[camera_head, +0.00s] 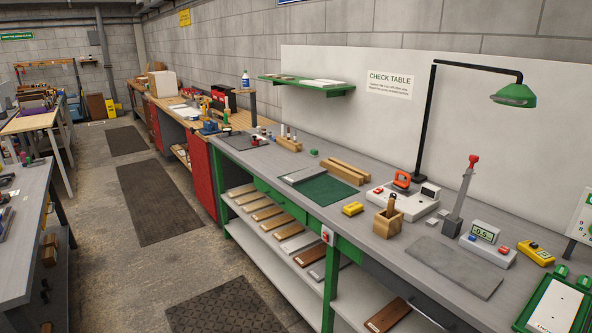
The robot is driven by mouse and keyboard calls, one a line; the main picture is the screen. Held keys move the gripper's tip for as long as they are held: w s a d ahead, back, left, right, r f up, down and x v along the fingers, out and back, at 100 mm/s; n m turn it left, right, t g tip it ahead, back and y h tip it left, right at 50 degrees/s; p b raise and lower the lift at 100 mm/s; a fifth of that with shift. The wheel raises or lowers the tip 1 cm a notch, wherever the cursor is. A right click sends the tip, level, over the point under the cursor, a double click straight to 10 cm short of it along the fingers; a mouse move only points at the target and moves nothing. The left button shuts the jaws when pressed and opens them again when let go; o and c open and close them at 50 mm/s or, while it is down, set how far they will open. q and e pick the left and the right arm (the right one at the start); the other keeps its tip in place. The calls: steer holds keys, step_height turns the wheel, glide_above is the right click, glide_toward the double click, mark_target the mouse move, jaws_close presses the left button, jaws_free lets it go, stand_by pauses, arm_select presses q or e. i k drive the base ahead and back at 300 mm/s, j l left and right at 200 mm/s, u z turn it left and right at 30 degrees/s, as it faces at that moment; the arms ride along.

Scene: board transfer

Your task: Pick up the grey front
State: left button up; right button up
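A light grey flat board (302,175) lies on the check table beside or partly on a dark green mat (325,191). A larger grey flat slab or mat (455,266) lies nearer on the same table. Several boards, brown and pale grey, lie in a row on the lower shelf; one pale grey board (298,243) lies between brown ones. I cannot tell which of these is the grey front. Neither of my grippers is in view.
The grey check table (400,232) holds a white device (402,196), a wooden box (388,222), a grey lever stand (459,205) and a green lamp (513,95). A bench (25,230) stands at left. The floor aisle between, with dark mats (158,200), is clear.

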mark_target(298, 176)
steer(key=i+j, duration=1.4)
steer(key=i, duration=0.2)
steer(key=i+j+z, duration=0.5)
steer(key=i+j, duration=0.15)
steer(key=j, duration=0.2)
steer(key=i+j+z, duration=0.25)
steer(key=j, duration=0.25)
steer(key=i, duration=0.05)
